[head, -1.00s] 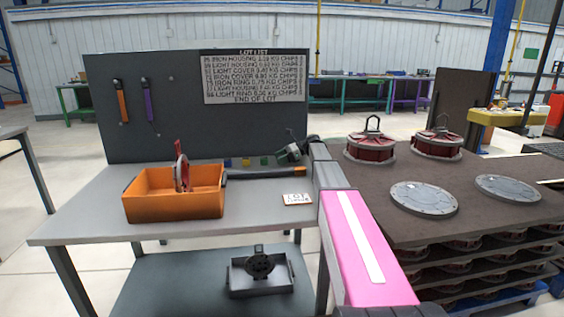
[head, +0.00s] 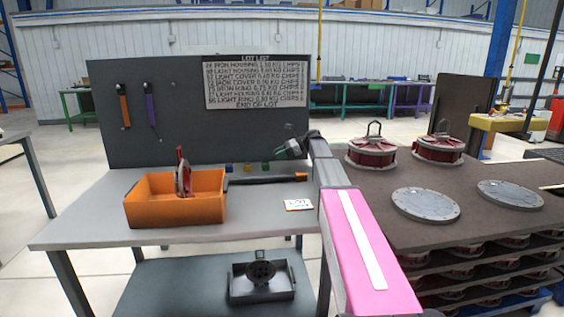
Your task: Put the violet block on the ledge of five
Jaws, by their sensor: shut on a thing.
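My gripper (head: 289,149) is small in the head view, at the end of my arm, in front of the lower right part of the dark board (head: 160,115). It is above the back right of the grey table (head: 110,205). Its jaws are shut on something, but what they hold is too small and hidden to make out. I cannot pick out a violet block with certainty. A blue block (head: 229,168), a yellow block (head: 247,168) and a green block (head: 265,167) are in a row at the board's foot, left of my gripper. No ledge number is readable.
An orange bin (head: 175,211) holding a red part stands on the table. A dark tool with an orange end (head: 265,180) and a white card (head: 298,204) lie right of it. A brown stand (head: 390,185) with red housings and grey covers is at the right.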

